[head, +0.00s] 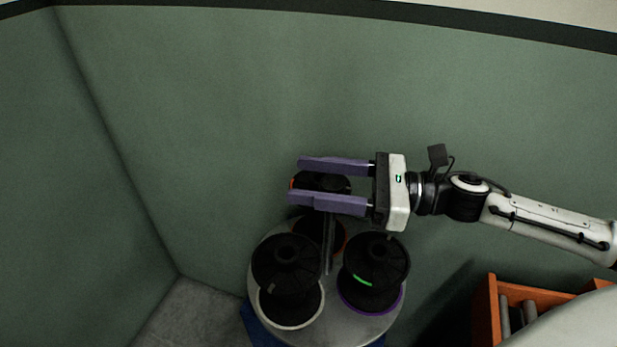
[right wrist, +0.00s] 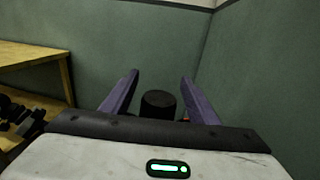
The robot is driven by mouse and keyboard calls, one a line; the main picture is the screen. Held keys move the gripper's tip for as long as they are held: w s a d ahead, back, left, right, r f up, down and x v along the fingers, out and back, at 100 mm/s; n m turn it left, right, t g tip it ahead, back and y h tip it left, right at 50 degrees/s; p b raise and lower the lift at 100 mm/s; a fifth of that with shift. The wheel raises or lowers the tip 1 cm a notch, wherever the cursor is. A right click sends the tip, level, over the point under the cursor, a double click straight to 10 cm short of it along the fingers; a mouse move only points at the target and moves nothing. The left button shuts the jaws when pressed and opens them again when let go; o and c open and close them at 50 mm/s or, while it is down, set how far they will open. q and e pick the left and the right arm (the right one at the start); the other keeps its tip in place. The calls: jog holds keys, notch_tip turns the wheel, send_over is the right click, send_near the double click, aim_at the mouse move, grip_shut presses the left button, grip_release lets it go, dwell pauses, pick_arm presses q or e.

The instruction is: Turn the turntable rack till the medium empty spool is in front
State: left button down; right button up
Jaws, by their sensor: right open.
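The turntable rack (head: 330,325) is a round grey plate with an upright post (head: 328,245). At its front left stands a black spool (head: 287,262) over a whitish ring. At its front right stands a black spool (head: 374,262) with a purple rim and a green mark. A darker spool with an orange edge (head: 312,232) is behind, partly hidden. I cannot tell which spool is the medium empty one. My right gripper (head: 296,180) is open above the rack's back. A black round part (head: 325,184) shows between its fingers, also in the wrist view (right wrist: 158,104); contact is unclear.
Green walls (head: 200,120) meet in a corner left of the rack. An orange crate (head: 492,305) with grey rolls stands at the lower right. The wrist view shows a wooden table (right wrist: 35,52) at left. Grey floor (head: 190,315) is bare at lower left.

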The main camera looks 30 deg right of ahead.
jog(key=shift+w+a, duration=0.25)
jog(key=shift+a, duration=0.05)
